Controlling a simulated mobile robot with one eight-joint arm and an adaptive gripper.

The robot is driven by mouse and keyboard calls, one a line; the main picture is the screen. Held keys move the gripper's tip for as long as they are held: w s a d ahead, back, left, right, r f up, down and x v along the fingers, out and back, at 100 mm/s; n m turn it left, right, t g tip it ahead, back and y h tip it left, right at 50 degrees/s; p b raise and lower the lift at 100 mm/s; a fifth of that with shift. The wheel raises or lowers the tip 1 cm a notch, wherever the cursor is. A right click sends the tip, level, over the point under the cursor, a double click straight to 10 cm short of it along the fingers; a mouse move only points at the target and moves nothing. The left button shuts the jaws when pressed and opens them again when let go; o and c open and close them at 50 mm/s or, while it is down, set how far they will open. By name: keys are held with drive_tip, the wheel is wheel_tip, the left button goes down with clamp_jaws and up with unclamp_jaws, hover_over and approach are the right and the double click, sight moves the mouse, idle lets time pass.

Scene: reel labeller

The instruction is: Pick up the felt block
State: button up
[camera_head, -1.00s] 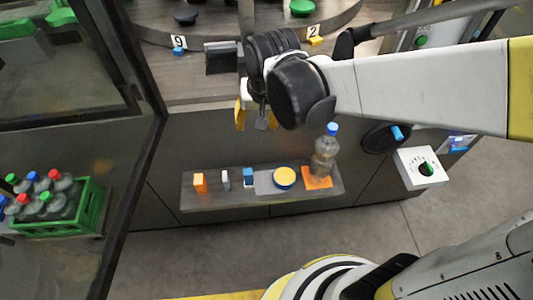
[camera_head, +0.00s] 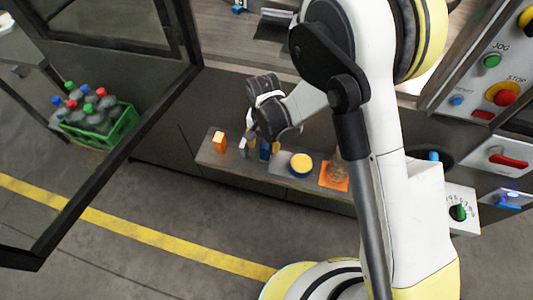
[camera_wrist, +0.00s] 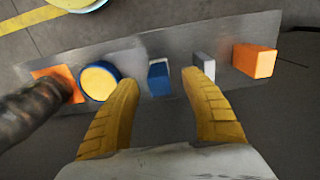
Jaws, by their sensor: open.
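No label names the felt block; a small blue block (camera_wrist: 158,80) and a narrow grey-white block (camera_wrist: 204,66) both stand on the narrow shelf. My gripper (camera_wrist: 161,88) is open and empty, pointing at the shelf. In the wrist view the blue block shows between its two yellow fingertips, and the grey-white block shows just beyond the right fingertip. I cannot tell how far the fingertips are from them. In the head view my wrist partly covers the blue block (camera_head: 265,151) and the grey-white block.
An orange block (camera_wrist: 255,61) stands at one end of the shelf (camera_wrist: 135,48). A yellow disc with a blue rim (camera_wrist: 99,81) and a bottle (camera_wrist: 31,106) on an orange mat (camera_wrist: 52,73) are towards the other end. A green bottle crate (camera_head: 108,130) is at left.

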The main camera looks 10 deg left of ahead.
sight(266, 153)
drive_tip(key=f+b, duration=0.1)
drive_tip(key=f, duration=0.1)
drive_tip(key=f+b, duration=0.1)
drive_tip(key=f, duration=0.1)
drive_tip(key=f+b, duration=0.1)
drive_tip(key=f, duration=0.1)
drive_tip(key=shift+w+d+f, duration=0.1)
drive_tip(key=shift+w+f, duration=0.05)
drive_tip(key=shift+w, duration=0.25)
clamp_jaws()
